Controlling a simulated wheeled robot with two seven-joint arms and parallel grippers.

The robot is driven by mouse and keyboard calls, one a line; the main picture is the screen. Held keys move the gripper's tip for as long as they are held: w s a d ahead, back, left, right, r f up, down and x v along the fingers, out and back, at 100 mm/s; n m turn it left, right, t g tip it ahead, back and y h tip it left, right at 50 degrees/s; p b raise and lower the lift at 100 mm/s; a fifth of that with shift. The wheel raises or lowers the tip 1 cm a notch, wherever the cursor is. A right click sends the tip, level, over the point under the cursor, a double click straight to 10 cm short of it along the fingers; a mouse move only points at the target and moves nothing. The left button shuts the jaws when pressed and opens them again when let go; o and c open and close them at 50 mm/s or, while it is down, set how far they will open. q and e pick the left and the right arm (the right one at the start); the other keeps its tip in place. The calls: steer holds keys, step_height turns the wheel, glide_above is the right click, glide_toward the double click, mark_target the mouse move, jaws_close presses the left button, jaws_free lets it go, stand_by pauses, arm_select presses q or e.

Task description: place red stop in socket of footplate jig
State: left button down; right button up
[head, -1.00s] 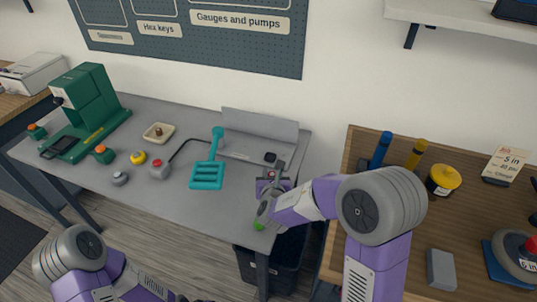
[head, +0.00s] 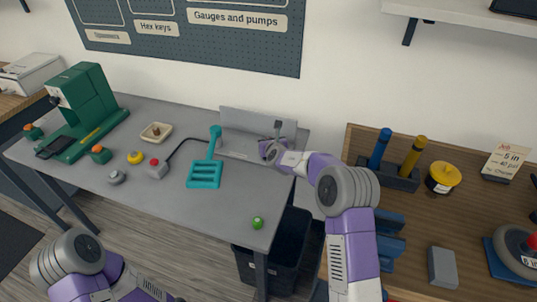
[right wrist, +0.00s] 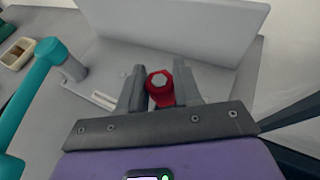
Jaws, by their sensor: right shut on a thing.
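My right gripper (head: 266,152) is at the right end of the grey footplate jig (head: 257,122), which has an upright back panel. In the right wrist view its two grey fingers (right wrist: 160,90) are shut on the red stop (right wrist: 161,97), a red piece with a grey hexagonal top. The jig's back panel (right wrist: 180,28) stands just beyond the stop. The socket is not visible, and I cannot tell whether the stop touches the jig. The red stop cannot be made out in the head view. My left arm shows at lower left, its gripper out of view.
A teal slotted tool (head: 206,173) lies left of the jig. A small red-topped grey box (head: 157,168), yellow knob (head: 136,157) and cream tray (head: 157,132) are farther left. A green ball (head: 257,223) sits near the front edge. A dark bin (head: 290,248) stands below.

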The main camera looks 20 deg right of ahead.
step_height(320, 180, down, 6)
steer(key=shift+r+b, duration=0.2)
steer(key=shift+b, duration=0.45)
steer(key=shift+r, duration=0.1)
steer(key=shift+f+b, duration=0.25)
steer(key=shift+b, duration=0.1)
steer(key=o, duration=1)
steer(key=shift+s+r+p, duration=0.15)
steer(key=shift+r+p, duration=0.25)
steer(key=shift+p, duration=0.15)
steer(key=v, duration=1.1)
steer(key=shift+s+p, duration=0.35)
